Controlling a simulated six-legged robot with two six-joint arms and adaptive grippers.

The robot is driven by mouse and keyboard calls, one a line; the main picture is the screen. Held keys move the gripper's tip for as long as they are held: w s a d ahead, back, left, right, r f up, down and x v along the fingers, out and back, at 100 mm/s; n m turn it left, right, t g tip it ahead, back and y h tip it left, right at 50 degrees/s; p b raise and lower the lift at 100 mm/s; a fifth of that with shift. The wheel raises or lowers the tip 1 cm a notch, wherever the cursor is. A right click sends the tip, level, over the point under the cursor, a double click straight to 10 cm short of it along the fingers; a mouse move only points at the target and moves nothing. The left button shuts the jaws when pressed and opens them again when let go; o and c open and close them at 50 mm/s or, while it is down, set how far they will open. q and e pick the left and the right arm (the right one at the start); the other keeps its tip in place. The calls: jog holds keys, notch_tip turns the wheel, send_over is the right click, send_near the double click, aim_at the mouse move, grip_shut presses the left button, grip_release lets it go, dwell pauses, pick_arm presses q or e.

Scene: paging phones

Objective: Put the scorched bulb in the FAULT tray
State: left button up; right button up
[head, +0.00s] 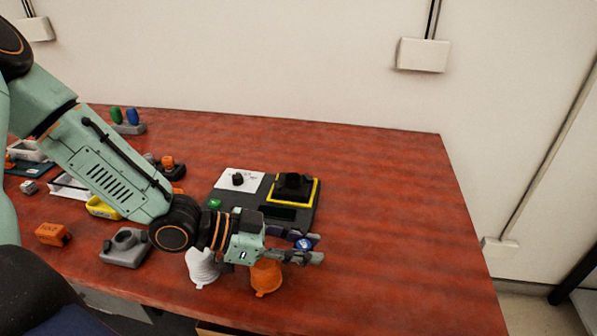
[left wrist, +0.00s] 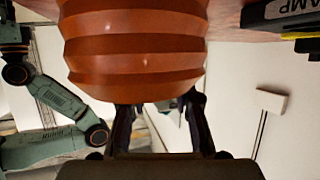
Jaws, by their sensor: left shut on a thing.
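My left gripper (head: 312,250) reaches in over the front of the red table and is shut. Between its fingertips shows a small blue thing with a white mark (head: 305,243); I cannot tell from its shape or surface whether it is the scorched bulb. A yellow-edged tray (head: 103,207) and a white tray (head: 70,187) lie at the left, partly behind my arm; I cannot read FAULT on either. My right gripper is not in view.
The orange ribbed piece (head: 265,279) stands just below my gripper, beside a white ribbed one (head: 203,268). A dark board (head: 303,216) with a yellow-edged block lies behind. A grey fixture (head: 125,250) and an orange block (head: 53,234) are at left. The table's right side is clear.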

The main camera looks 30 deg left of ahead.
pick_arm(q)
jog(key=w+a+r+n+t+y+p, duration=0.3)
jog(key=w+a+r+n+y+p, duration=0.1)
jog(key=w, duration=0.5)
jog(key=w+a+r+n+t+y+p, duration=0.3)
jog(key=w+a+r+n+y+p, duration=0.2)
jog(key=w+a+r+n+y, duration=0.2)
jog(key=shift+w+a, duration=0.25)
jog(key=shift+w, duration=0.9)
notch_tip(320, 180, down, 6)
jog(key=shift+w, duration=0.1)
notch_tip(320, 180, down, 2)
jog(key=shift+f, duration=0.8)
